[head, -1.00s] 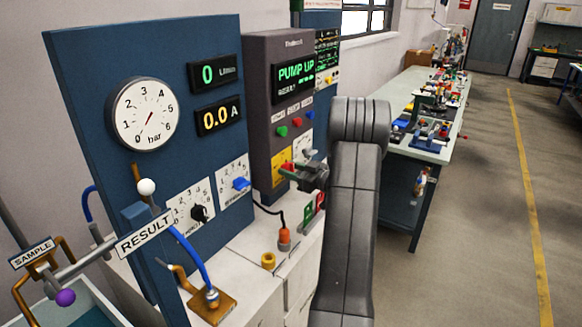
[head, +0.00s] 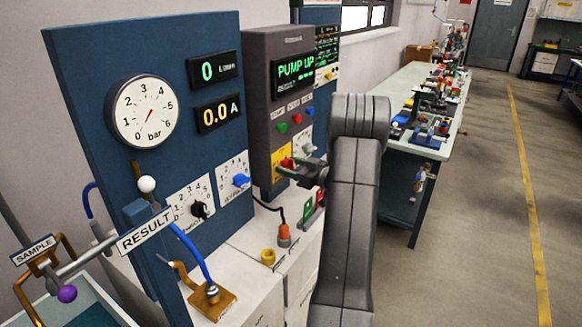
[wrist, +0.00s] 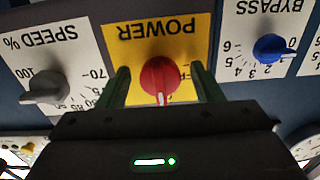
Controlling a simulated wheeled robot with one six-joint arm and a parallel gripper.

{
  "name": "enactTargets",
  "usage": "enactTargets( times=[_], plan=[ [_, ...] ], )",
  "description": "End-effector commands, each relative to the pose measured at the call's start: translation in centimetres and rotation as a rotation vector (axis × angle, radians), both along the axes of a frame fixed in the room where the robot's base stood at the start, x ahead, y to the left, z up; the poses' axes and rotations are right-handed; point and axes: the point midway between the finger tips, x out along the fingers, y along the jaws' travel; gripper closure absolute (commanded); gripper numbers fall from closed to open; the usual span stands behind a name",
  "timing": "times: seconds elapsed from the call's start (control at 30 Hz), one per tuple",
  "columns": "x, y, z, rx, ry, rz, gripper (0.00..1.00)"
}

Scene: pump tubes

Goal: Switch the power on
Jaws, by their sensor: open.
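The power switch is a red rotary knob (wrist: 160,78) on a yellow plate (wrist: 128,38) labelled POWER, upside down in the wrist view. In the head view the yellow plate (head: 279,160) and red knob (head: 287,163) are on the purple-grey cabinet's lower front, partly hidden by my gripper. My gripper (wrist: 163,80) is open, with one finger on each side of the red knob. I cannot tell whether the fingers touch it. My gripper (head: 291,171) is also in the head view, close against the yellow plate. The cabinet's display (head: 293,72) reads PUMP UP.
A grey speed knob (wrist: 46,88) and a blue bypass knob (wrist: 270,48) flank the yellow plate in the wrist view. A blue panel (head: 90,70) with a gauge (head: 146,111) stands left. A long bench (head: 405,140) stands right of my arm.

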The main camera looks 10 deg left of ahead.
Motion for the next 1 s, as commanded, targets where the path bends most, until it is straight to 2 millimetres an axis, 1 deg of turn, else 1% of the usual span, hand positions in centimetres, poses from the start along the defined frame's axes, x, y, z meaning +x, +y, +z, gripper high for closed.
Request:
enactTargets(
  times=[0.17,0.27,0.37,0.6,0.7,0.8,0.9,1.0],
  plan=[
    [-0.1,-0.4,0.0,0.000,-0.001,-0.001,0.40],
    [-0.5,-1.6,-0.1,0.001,0.000,-0.003,0.40],
    [-1.1,-3.4,-0.1,0.001,-0.001,-0.005,0.40],
    [-3.0,-8.6,-0.2,0.000,0.000,-0.006,0.40],
    [-3.6,-10.4,-0.2,0.000,0.000,-0.005,0.40],
    [-4.2,-11.7,-0.1,0.000,0.000,-0.003,0.40],
    [-4.5,-12.5,-0.1,0.000,0.000,-0.002,0.40],
    [-4.7,-12.9,0.0,0.000,0.000,0.000,0.40]
  ],
)
